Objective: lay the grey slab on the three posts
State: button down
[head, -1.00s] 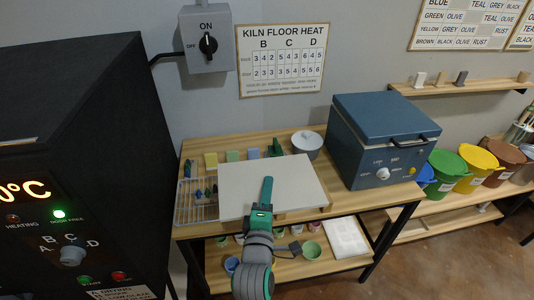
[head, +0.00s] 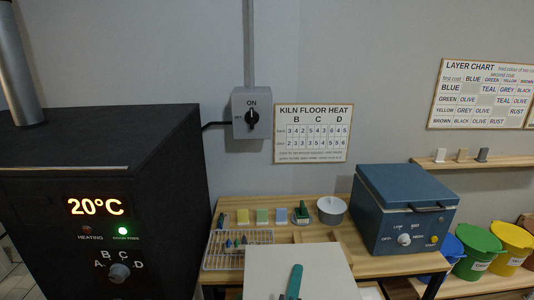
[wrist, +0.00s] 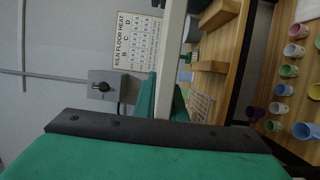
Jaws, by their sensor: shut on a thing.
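The grey slab (head: 318,258) is a flat, pale square plate low in the head view, overlapping the front of the table. My gripper (head: 294,278) is shut on the slab, with one green finger showing over its face. In the wrist view the slab (wrist: 171,62) shows edge-on as a thin pale strip between my green fingers (wrist: 166,108). The slab's near part runs out of the head picture. I cannot make out the three posts in either current view.
Wooden pieces lie behind the slab. The black kiln (head: 160,185) stands at left, reading 20°C. Small cups (wrist: 289,70) show in the wrist view.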

jog(key=shift+s+f, duration=0.15)
jog(key=shift+s, duration=0.65)
jog(key=s+a+f+n+y, duration=0.1)
jog(key=s+a+f, duration=0.1)
jog(key=f, duration=1.1)
jog(key=s+a+f+n+y, duration=0.1)
jog(key=s+a+f+y, duration=0.1)
jog(key=f, duration=1.2)
jog(key=s+a+f+n+y, duration=0.1)
jog(key=s+a+f, duration=0.2)
jog(key=f, duration=1)
jog(key=shift+a+f+t+y, duration=0.3)
jog(key=shift+a+f, duration=0.05)
jog(key=shift+f, duration=0.05)
jog(key=shift+s, duration=0.1)
jog(key=shift+d, duration=0.1)
